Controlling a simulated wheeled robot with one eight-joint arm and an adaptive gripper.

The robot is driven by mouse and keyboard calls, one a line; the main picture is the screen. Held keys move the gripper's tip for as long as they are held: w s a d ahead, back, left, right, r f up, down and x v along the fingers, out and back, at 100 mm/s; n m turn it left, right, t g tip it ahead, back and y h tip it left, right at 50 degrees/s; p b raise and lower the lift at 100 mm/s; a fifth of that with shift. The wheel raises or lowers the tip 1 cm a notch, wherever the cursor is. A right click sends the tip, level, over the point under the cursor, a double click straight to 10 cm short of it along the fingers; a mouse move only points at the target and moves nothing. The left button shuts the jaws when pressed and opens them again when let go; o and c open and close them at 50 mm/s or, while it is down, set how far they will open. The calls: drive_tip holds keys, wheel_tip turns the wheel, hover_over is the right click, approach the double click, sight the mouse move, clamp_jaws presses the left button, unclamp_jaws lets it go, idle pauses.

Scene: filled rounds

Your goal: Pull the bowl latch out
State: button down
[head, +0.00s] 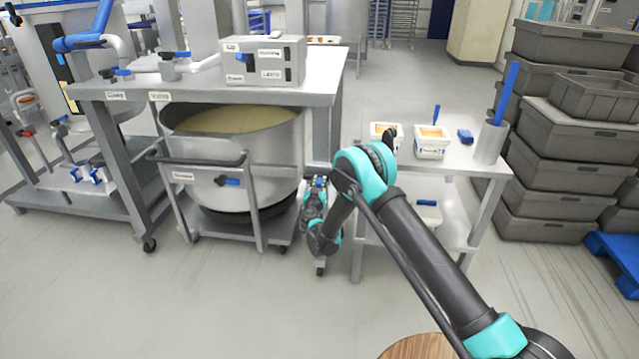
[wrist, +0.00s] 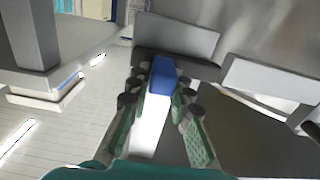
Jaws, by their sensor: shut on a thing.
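The bowl latch shows a blue end (wrist: 162,74) and a pale bar below it, between my fingers in the wrist view. My gripper (wrist: 160,92) is shut on it, with one finger on each side. In the head view my gripper (head: 318,187) is low, at the right side of the large steel bowl (head: 285,150). A small patch of blue shows at its tip there; my arm hides part of this spot. The bowl stands in a wheeled frame under a steel table and holds a yellowish mass.
A blue-handled part (head: 228,181) sits on the front of the bowl frame. A control box (head: 265,60) stands on the steel table (head: 200,92). A side table (head: 470,160) with small tubs is close on the right, before stacked grey crates (head: 565,150). Floor in front is clear.

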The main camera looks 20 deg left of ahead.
drive_tip(key=shift+d, duration=0.2)
drive_tip(key=c, duration=1.4)
unclamp_jaws()
drive_tip(key=shift+d, duration=0.1)
drive_tip(key=shift+o, duration=0.2)
drive_tip(key=shift+v, duration=3.75)
